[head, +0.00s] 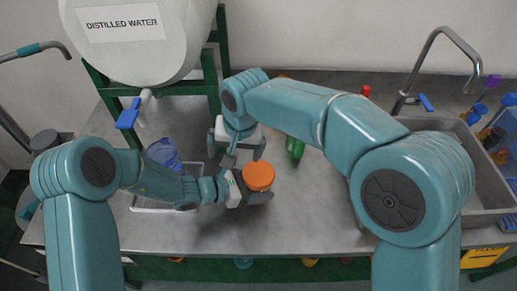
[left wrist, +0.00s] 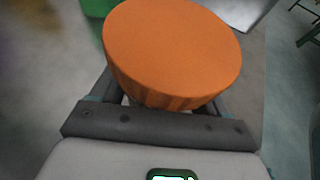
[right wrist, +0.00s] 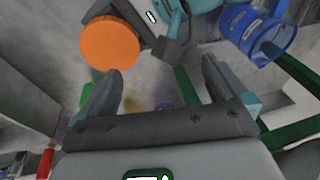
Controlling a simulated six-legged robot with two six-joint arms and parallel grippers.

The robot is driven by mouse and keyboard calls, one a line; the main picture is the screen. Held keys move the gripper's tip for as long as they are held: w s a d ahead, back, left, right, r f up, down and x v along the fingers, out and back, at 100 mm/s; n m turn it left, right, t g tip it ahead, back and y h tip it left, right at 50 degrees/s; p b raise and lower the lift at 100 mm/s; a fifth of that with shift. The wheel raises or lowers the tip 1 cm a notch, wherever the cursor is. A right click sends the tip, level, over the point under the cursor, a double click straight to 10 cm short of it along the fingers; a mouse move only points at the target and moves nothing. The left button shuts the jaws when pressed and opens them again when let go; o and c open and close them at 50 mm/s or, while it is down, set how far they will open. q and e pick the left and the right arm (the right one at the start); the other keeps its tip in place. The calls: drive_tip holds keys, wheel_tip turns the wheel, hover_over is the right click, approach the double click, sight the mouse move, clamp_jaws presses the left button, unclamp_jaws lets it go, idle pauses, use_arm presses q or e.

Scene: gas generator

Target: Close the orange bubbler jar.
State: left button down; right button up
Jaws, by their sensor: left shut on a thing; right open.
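The orange lid or top of the bubbler jar (head: 258,176) shows in the head view, held over the middle of the bench. The orange top (left wrist: 172,50) fills the upper middle of the left wrist view. The jar body beneath is mostly hidden, and I cannot tell how the top sits on it. My left gripper (head: 250,192) is shut on the jar, with its fingers just below the orange top. My right gripper (head: 238,148) is open and empty, behind and slightly left of the jar. In the right wrist view, the orange top (right wrist: 110,43) is beside one fingertip, outside the jaws.
A blue jar (head: 162,153) stands by a tray (head: 150,205) at left, below the distilled water tank (head: 140,45). A green object (head: 295,147) lies behind the orange top. A sink (head: 480,180) with a tap is at right. The front middle bench (head: 310,215) is clear.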

drive_tip(key=n, duration=0.5)
drive_tip(key=n+g+h, duration=0.1)
drive_tip(key=n, duration=1.6)
hover_over(259, 173)
drive_tip(key=a, duration=0.2)
drive_tip(key=shift+w+a+r, duration=0.1)
drive_tip(key=shift+w+r, duration=0.1)
drive_tip(key=d+n, duration=0.1)
drive_tip(key=n, duration=0.1)
drive_tip(key=d+n+g+h, duration=0.1)
drive_tip(key=n, duration=0.2)
drive_tip(key=shift+s+f, duration=0.1)
drive_tip(key=shift+f, duration=4)
